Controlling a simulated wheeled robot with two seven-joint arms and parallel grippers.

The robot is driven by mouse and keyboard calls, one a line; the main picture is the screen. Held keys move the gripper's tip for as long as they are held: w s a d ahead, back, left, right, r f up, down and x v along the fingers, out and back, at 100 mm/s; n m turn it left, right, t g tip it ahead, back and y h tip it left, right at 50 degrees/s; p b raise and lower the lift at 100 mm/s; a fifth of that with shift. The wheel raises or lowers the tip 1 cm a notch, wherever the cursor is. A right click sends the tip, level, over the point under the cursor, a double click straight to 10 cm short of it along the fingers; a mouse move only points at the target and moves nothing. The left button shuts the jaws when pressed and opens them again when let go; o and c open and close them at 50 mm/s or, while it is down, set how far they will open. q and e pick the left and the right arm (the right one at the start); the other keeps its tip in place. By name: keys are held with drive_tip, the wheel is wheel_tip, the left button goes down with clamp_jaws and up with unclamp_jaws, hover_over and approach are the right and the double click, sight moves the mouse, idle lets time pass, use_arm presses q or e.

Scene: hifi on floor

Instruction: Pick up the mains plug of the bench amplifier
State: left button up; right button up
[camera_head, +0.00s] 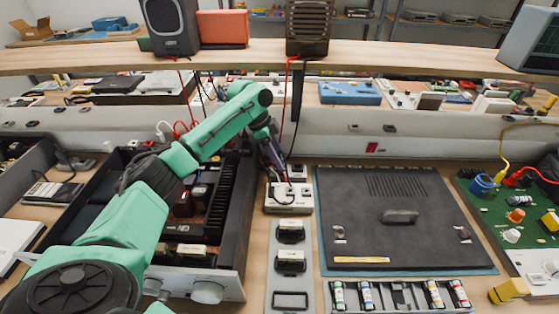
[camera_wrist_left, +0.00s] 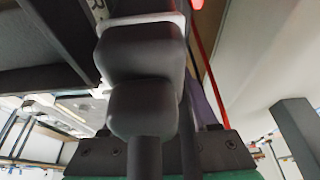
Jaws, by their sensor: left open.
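The mains plug (camera_wrist_left: 145,62) is a dark grey block with a rounded neck and a cable, large and close in the left wrist view. Its far end meets a white surface, apparently the power strip. The white power strip (camera_head: 300,204) lies in the middle of the head view. My left gripper (camera_head: 276,170) is open and points down just above the strip. Its fingertips and the plug are hard to tell apart there. I cannot tell whether the fingers touch the plug. An open chassis with knobs, apparently the bench amplifier (camera_head: 208,291), lies under my left arm.
A dark lid (camera_head: 395,215) lies on a mat right of the strip. Below the strip is a grey panel with switches (camera_head: 290,275). A battery tray (camera_head: 400,294) is at the front and a green circuit board (camera_head: 510,215) at right. A shelf (camera_head: 400,58) spans overhead; thin cables hang from it near my gripper.

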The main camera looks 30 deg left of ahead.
use_arm(q)
clamp_jaws()
drive_tip(key=shift+w+r, duration=0.1)
